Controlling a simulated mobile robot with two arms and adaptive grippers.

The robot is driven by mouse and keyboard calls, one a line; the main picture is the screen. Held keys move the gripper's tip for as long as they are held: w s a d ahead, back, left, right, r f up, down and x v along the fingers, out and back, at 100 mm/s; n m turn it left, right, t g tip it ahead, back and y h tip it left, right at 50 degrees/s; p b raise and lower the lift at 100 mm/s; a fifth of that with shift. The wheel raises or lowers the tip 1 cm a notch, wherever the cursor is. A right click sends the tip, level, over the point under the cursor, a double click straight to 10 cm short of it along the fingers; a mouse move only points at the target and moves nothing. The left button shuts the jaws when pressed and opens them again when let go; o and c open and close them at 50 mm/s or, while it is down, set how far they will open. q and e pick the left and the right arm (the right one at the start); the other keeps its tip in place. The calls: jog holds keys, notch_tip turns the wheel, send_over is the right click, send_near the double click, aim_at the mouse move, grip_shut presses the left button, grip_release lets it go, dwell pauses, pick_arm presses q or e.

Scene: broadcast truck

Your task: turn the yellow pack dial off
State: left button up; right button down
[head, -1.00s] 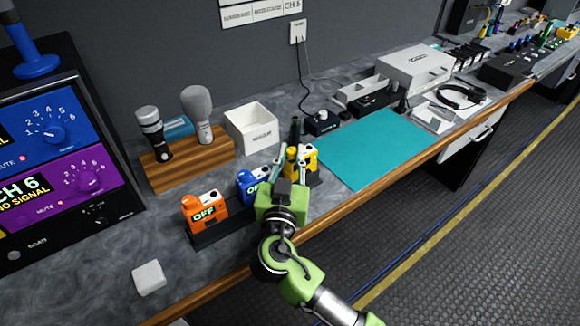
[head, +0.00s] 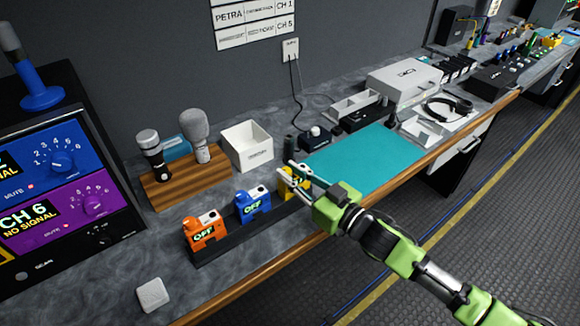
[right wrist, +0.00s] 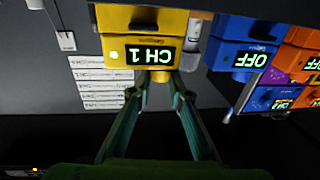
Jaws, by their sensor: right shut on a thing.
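The yellow pack (head: 287,188) stands at the right end of a black rack (head: 240,233), partly hidden behind my right gripper (head: 290,173). In the right wrist view the yellow pack (right wrist: 142,38) appears upside down, with a lit CH 1 display (right wrist: 137,53) and a green light (right wrist: 114,53). Its yellow dial (right wrist: 160,75) sits between the fingertips of my right gripper (right wrist: 159,80), which is shut on it. The dial's pointer mark is too small to read. My left gripper is not in view.
A blue pack (head: 251,205) and an orange pack (head: 204,231) share the rack; both show OFF in the right wrist view or head view. A white bin (head: 248,146), microphones (head: 195,135) and a teal mat (head: 350,158) are nearby. The front counter is mostly clear.

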jog(key=g, duration=0.1)
jog(key=n+y, duration=0.1)
jog(key=n+g+y, duration=0.1)
jog(key=shift+w+d+g, duration=0.25)
jog(key=shift+w+g, duration=0.05)
jog(key=shift+f+n+g+y+b, duration=0.15)
jog(key=shift+n+g+y+b, duration=0.45)
jog(key=shift+n+g+y, duration=0.85)
jog(key=shift+a+g+h, duration=0.1)
jog(key=shift+g+h, duration=0.15)
jog(key=shift+g, duration=0.4)
jog(key=c, duration=1.9)
grip_release()
jog(key=v, duration=1.2)
